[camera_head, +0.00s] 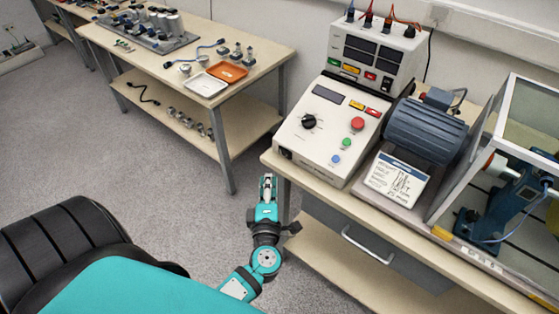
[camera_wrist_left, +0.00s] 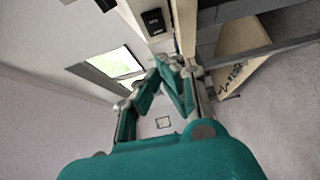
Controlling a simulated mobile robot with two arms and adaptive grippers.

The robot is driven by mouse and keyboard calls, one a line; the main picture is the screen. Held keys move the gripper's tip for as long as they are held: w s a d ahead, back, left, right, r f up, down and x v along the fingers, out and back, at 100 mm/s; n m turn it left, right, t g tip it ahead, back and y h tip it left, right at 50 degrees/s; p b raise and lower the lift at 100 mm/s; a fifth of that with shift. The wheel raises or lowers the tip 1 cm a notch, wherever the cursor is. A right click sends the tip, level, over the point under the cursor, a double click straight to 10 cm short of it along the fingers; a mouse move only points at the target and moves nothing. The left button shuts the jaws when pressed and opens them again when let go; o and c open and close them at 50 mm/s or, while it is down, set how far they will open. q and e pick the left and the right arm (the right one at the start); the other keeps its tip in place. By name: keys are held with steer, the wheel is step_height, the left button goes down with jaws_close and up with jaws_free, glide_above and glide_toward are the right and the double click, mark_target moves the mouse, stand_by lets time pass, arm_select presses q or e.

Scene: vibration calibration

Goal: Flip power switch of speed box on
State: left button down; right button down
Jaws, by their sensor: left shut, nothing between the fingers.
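The speed box (camera_head: 322,148) is a white sloped console on the right bench, with a black knob (camera_head: 309,121), a red button (camera_head: 357,124) and green and blue buttons. A small black switch (camera_head: 286,153) sits low on its front face at the left corner. A black switch-like part (camera_wrist_left: 155,20) on a pale face also shows at the top of the left wrist view. My left gripper (camera_head: 268,180) is shut and empty, in front of the bench's left corner and apart from the box. In the left wrist view its teal fingers (camera_wrist_left: 167,64) converge. My right gripper is out of view.
A white instrument (camera_head: 372,52) with cables stands behind the box. A blue-grey motor (camera_head: 424,130) and a glass-sided enclosure (camera_head: 520,130) stand to its right. The bench edge and a drawer (camera_head: 365,240) lie near my gripper. Another table (camera_head: 265,62) holds small parts. Floor between is clear.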

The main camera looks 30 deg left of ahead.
mark_target(282, 152)
arm_select(q)
steer(key=w, duration=0.2)
steer(key=w+a, duration=0.1)
steer(key=w, duration=0.3)
steer(key=shift+w+a+p, duration=0.3)
steer(key=shift+a+p, duration=0.05)
steer(key=shift+w+d, duration=0.1)
steer(key=shift+w, duration=0.25)
steer(key=shift+w+d+p, duration=0.25)
steer(key=shift+w+p, duration=0.05)
steer(key=shift+w, duration=0.1)
steer(key=shift+s, duration=0.1)
